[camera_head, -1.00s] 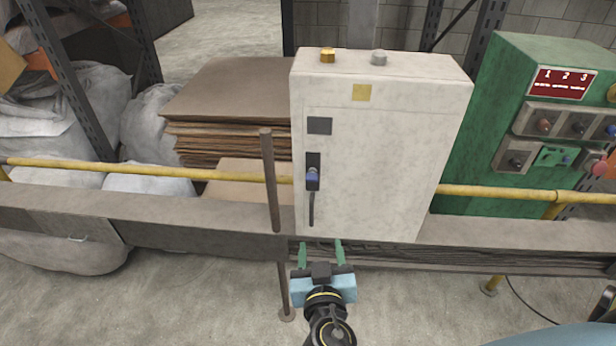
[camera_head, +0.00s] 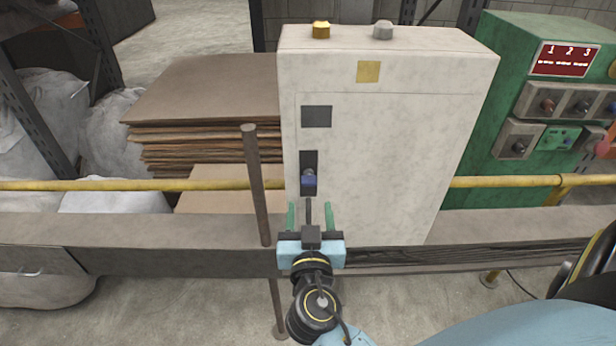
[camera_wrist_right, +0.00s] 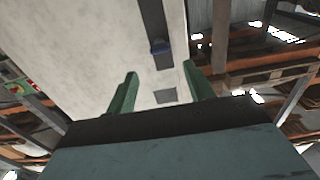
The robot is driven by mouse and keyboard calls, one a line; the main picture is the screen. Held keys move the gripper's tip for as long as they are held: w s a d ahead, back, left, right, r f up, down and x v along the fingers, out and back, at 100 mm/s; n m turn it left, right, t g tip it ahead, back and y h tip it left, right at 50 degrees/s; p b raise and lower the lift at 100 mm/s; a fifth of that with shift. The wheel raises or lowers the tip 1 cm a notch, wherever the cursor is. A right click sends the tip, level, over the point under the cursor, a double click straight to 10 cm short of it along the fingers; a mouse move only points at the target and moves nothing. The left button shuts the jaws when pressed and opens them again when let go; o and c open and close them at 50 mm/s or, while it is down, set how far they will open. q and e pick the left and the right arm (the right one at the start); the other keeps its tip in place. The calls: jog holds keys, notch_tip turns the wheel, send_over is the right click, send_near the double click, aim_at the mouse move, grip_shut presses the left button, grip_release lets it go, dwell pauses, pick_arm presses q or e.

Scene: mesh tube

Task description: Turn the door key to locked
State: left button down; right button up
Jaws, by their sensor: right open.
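A white cabinet (camera_head: 385,140) stands in the middle of the head view. On the left part of its door is a dark lock plate with a blue key (camera_head: 308,180), and a dark handle (camera_head: 308,212) hangs below it. My right gripper (camera_head: 310,215) is open and empty just below the key, its green fingers on either side of the lower handle in the picture; I cannot tell if they touch the door. My left gripper is not in view.
A thin brown post (camera_head: 256,185) stands just left of the cabinet. A yellow rail (camera_head: 120,185) runs across behind it. Stacked cardboard (camera_head: 205,100) is at the left, a green control panel (camera_head: 550,115) at the right. Grey floor lies in front.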

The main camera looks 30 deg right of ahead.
aim_at(309, 185)
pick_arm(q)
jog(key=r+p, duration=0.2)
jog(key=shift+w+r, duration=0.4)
pick_arm(e)
jog(key=x, duration=0.9)
jog(key=shift+w+d, duration=0.15)
jog(key=shift+w, duration=0.25)
jog(key=shift+c, duration=0.3)
jog(key=c, duration=0.9)
